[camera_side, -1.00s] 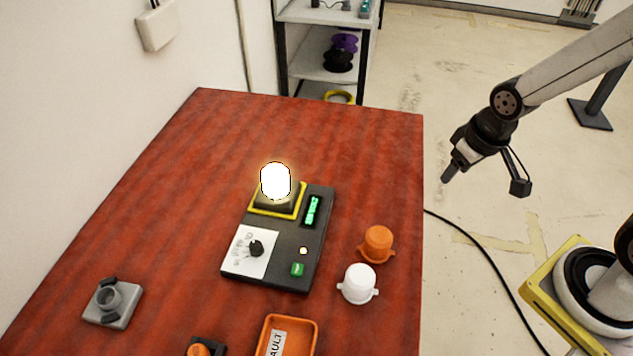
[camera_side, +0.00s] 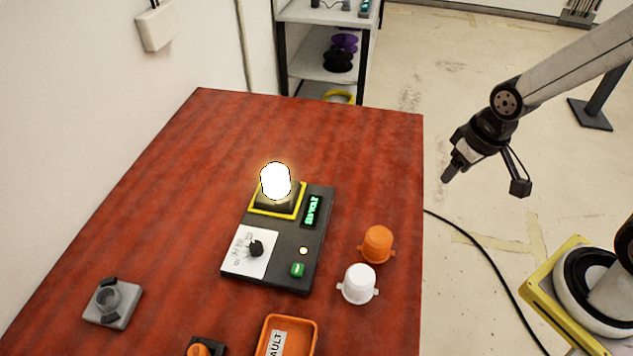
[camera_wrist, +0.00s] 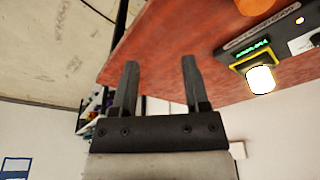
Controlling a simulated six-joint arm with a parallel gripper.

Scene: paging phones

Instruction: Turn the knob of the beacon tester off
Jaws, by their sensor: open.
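The beacon tester (camera_side: 280,240) is a dark box on the red-brown table, with a glowing white lamp (camera_side: 275,182) in a yellow-edged socket. Its small black knob (camera_side: 257,248) sits on a white dial plate at the lower left; the dial marks are too small to read. A green display (camera_side: 312,210) is lit, and a green button (camera_side: 298,270) is at the lower right. My gripper (camera_side: 447,176) is off the table's right edge, well away from the tester. In the wrist view my gripper (camera_wrist: 158,75) has its fingers apart and empty; the lit lamp (camera_wrist: 261,80) shows at the right.
An orange cap (camera_side: 377,243) and a white cap (camera_side: 358,284) stand right of the tester. An orange tray (camera_side: 314,340) is at the front, a grey fixture (camera_side: 112,303) at the left. The table's (camera_side: 375,145) far part is clear. A shelf (camera_side: 330,15) stands behind.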

